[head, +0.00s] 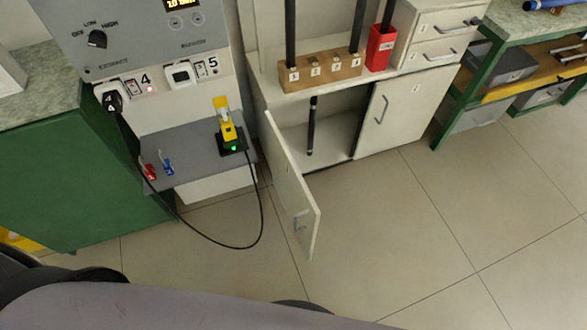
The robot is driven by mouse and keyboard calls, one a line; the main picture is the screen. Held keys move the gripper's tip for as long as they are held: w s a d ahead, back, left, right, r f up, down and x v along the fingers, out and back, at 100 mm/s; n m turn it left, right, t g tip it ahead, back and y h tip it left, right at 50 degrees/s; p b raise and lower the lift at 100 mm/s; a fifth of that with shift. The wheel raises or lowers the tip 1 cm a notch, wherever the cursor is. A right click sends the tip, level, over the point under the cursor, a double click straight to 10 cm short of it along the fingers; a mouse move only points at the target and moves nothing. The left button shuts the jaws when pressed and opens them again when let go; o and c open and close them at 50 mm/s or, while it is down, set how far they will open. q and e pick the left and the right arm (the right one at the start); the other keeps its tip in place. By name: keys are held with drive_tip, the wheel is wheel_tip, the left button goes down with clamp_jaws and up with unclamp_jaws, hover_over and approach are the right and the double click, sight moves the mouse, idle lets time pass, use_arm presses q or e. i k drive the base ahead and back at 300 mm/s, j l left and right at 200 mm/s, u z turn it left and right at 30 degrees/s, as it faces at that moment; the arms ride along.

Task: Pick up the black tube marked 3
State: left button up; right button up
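Several black tubes are in view, and I cannot read a 3 on any of them. One tube (290,35) stands at the left end of a wooden block (320,71) with numbered labels. Another tube (357,28) stands at the block's right end. The two middle places of the block look empty. A third tube (387,15) leans in a red holder (380,47) to the right. Neither gripper is in view.
The cupboard's left door (291,188) hangs open into the room; its right door (390,112) is shut. A black cable (262,205) loops down to the floor at left, beside a yellow device (228,128) on a grey shelf. The tiled floor (410,220) in front is clear.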

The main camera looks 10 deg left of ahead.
sight(313, 105)
drive_tip(key=i+l+u, duration=0.1)
drive_tip(key=i+l, duration=0.35)
drive_tip(key=l, duration=0.2)
drive_tip(key=i+l+u, duration=0.15)
drive_tip(key=l, duration=0.2)
drive_tip(key=i+l, duration=0.25)
drive_tip(key=l, duration=0.15)
drive_tip(key=j+u, duration=0.05)
